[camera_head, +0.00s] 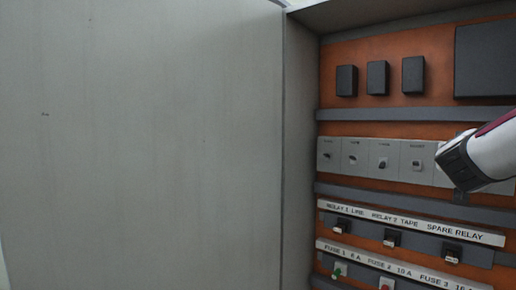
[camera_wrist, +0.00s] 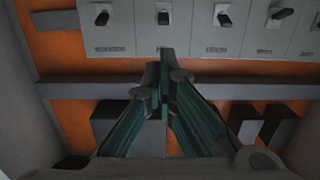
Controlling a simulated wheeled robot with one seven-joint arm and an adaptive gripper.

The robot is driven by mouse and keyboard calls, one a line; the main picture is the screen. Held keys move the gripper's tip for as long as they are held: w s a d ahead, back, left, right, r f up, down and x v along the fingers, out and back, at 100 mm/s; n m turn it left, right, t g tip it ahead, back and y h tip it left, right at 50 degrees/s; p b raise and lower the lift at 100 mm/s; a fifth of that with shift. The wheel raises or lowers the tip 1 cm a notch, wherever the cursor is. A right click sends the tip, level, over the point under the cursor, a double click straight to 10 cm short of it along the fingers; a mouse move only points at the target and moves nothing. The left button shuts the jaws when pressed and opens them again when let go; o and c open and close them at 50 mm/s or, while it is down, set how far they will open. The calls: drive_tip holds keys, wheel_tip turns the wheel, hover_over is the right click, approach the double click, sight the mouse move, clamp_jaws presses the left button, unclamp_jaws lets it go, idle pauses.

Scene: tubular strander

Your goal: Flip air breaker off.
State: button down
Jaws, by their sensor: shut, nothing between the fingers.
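A row of grey breakers (camera_head: 383,158) with small dark levers runs across the orange panel in the head view. Their labels are too small to read, so I cannot tell which one is the air breaker. The wrist view shows the row upside down along the top, with several levers, including one (camera_wrist: 102,17) at the left and one (camera_wrist: 224,19) right of centre. My gripper (camera_wrist: 167,54) is shut and empty, its tips in front of the lower edge of the second breaker (camera_wrist: 164,17) from the left. In the head view, my arm's dark end covers the row's right part.
Black boxes (camera_head: 378,78) stand above the breakers, with a large dark box (camera_head: 486,60) at the upper right. Grey ducts (camera_head: 400,114) run between rows. Relays (camera_head: 391,238) and fuses (camera_head: 340,270) sit below. A grey cabinet door or wall (camera_head: 150,140) fills the left.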

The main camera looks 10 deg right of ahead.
drive_tip(key=shift+w+d, duration=0.1)
drive_tip(key=x, duration=0.9)
drive_tip(key=shift+w+d+b, duration=0.25)
drive_tip(key=shift+d+b, duration=0.05)
drive_tip(key=shift+b, duration=0.15)
drive_tip(key=shift+w+f+b, duration=0.1)
drive_tip(key=shift+f+b, duration=0.05)
drive_tip(key=shift+b, duration=0.5)
